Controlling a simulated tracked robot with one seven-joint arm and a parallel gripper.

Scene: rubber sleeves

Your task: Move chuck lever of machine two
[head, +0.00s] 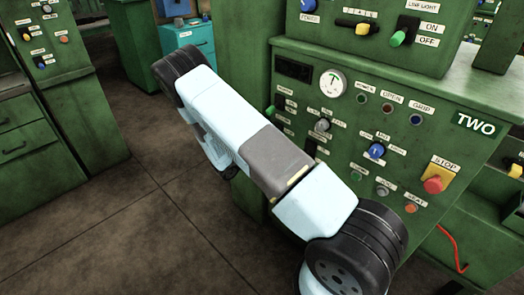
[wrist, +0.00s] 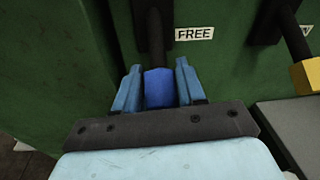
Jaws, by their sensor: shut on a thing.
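In the wrist view, a dark lever (wrist: 156,38) with a blue grip (wrist: 158,88) hangs down on a green machine face. A label reading FREE is just to the right of its upper part. My gripper (wrist: 158,70) has one light-blue finger on each side of the blue grip and is shut on it. In the head view, machine two (head: 440,165) is the green machine marked TWO on the right. My arm crosses in front of it, and my gripper and the lever are not visible there. The pictures do not show a label naming the lever.
In the wrist view, a second dark lever with a yellow grip (wrist: 307,75) is close by on the right. In the head view, the panel carries several knobs and a red stop button (head: 437,184). Open floor (head: 120,230) lies to the left.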

